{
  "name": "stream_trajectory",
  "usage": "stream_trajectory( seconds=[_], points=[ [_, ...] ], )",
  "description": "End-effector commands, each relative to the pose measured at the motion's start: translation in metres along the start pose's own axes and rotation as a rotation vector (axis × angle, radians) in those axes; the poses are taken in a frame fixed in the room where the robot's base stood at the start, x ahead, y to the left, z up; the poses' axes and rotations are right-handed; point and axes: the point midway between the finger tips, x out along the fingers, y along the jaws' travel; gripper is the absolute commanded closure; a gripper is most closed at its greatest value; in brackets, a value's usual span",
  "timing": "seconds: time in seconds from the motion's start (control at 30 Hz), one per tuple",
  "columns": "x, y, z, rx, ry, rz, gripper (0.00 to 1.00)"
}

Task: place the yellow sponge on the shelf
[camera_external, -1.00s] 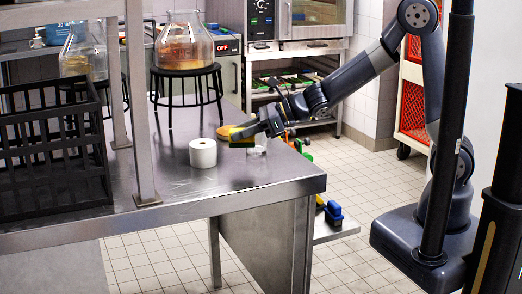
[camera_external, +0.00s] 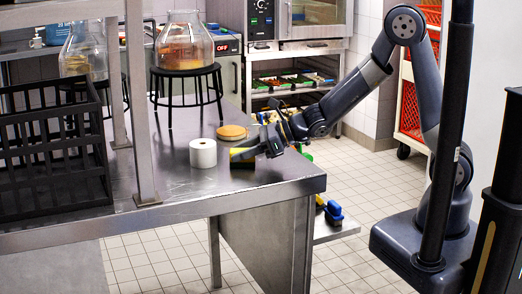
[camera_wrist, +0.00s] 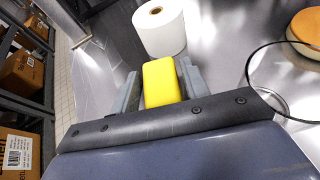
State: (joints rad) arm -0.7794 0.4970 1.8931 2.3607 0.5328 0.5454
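The yellow sponge (camera_external: 241,155) is at the jaws of my gripper (camera_external: 250,152), near the right end of the steel table (camera_external: 190,192). In the wrist view the sponge (camera_wrist: 163,82) sits between the two grey fingers (camera_wrist: 160,85), which are closed on its sides. A dark patch lies under the sponge in the external view; I cannot tell whether it touches the tabletop. A raised steel shelf (camera_external: 60,11) runs over the table at top left. A lower shelf (camera_external: 338,232) shows under the table's right end, with a blue-topped item on it.
A white paper roll (camera_external: 203,153) stands just left of the sponge. A round orange-topped item (camera_external: 231,132) lies behind it. A clear glass rim (camera_wrist: 285,80) is right of my gripper in the wrist view. A black crate (camera_external: 55,150) and a stool with a flask (camera_external: 185,45) stand further left.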

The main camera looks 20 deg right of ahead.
Motion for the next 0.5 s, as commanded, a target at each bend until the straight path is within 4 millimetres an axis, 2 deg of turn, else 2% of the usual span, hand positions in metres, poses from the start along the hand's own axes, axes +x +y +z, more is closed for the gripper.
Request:
stream_trajectory(
  seconds=[0.13,0.5],
  points=[
    [-0.0001,0.0,0.0002,0.0,0.0,0.0,0.45],
    [-0.0033,-0.0002,0.0045,0.001,0.0,0.0,0.45]
  ],
)
